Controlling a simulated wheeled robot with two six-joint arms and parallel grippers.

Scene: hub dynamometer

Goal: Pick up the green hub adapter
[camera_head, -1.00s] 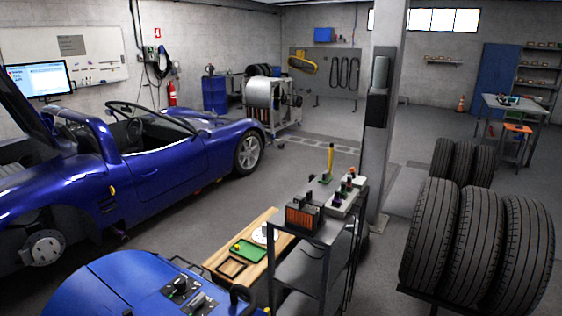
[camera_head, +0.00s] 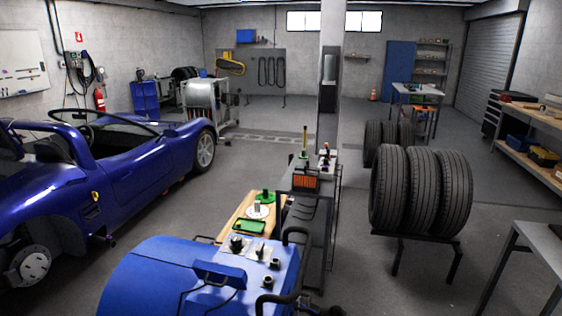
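A green piece with an upright post (camera_head: 265,196), which looks like the green hub adapter, stands on a wooden-topped bench (camera_head: 232,215) in the head view. It is small here, so I cannot be sure of its shape. A white round piece with a post (camera_head: 257,210) stands just in front of it. A flat green tray (camera_head: 249,226) lies nearer on the same bench. Neither of my grippers is in view.
A blue machine (camera_head: 150,280) with knobs and black handles fills the near foreground. A dark cart (camera_head: 318,205) holds an orange-fronted box (camera_head: 305,181). Tyres (camera_head: 420,190) stand on a rack to the right. A blue car (camera_head: 110,170) is at left. Floor between is clear.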

